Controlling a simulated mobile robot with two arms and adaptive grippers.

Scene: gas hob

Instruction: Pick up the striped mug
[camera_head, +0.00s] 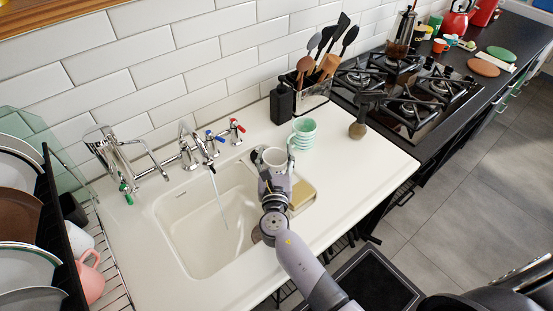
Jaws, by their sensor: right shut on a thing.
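My right gripper (274,162) reaches in from the bottom of the view, at the right edge of the sink. It is shut on a pale cream mug (273,155), with its fingers around the sides. The gripper hides much of this mug, and I cannot make out stripes on it. A mint-green cup with ribbed or striped bands (303,130) stands on the counter just behind and right of the gripper. It may be a small stack. My left gripper is not in view.
Left of the gripper is the white sink (205,225) with running taps (187,150). A yellowish tray (302,194) lies beside the gripper. A black utensil holder (313,97), a dark bottle (281,103) and the gas hob (410,105) stand behind. The front-right white counter is clear.

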